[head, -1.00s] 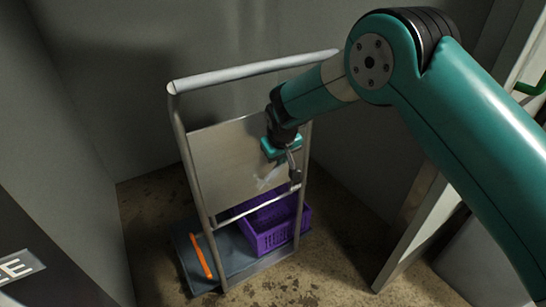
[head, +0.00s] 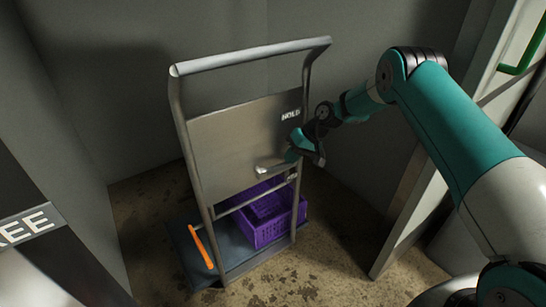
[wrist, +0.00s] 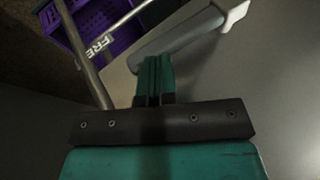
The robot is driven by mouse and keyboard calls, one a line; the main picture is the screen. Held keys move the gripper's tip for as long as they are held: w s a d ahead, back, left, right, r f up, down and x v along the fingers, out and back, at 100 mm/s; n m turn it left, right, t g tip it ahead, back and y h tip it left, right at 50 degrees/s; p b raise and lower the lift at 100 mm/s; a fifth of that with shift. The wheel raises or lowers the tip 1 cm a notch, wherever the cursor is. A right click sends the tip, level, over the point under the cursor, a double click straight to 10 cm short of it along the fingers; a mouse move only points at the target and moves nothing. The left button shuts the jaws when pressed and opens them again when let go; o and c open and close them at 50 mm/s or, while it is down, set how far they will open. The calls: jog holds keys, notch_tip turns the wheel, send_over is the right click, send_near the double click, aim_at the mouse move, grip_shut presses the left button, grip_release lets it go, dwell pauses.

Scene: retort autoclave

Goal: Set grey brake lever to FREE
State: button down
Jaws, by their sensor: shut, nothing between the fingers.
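The grey brake lever (head: 270,168) lies low on the front of the cart's grey panel (head: 240,140), partly hidden by my gripper (head: 294,152). In the wrist view the lever (wrist: 180,38) runs slantwise just beyond my gripper (wrist: 153,62), with a pale block at its upper right end. Its lower left end lies near a label with the letters FRE (wrist: 100,46). A HOLD label (head: 291,115) sits higher on the panel. My gripper is shut and empty, beside the lever; I cannot tell whether they touch.
The cart's tubular frame (head: 185,125) stands around the panel. A purple crate (head: 262,232) and an orange bar (head: 202,247) are on its deck (head: 190,262). Grey walls close in behind and left. A green handle (head: 518,69) is at right. Floor in front is bare.

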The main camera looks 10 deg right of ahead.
jog(key=shift+f+b, duration=1.35)
jog(key=shift+f, duration=1.5)
jog(key=shift+s, duration=0.1)
jog(key=d+r, duration=0.3)
jog(key=d, duration=0.6)
jog(key=shift+d+r+p, duration=0.15)
jog(key=shift+r+p, duration=0.25)
jog(key=shift+p, duration=0.05)
jog(key=shift+r, duration=0.1)
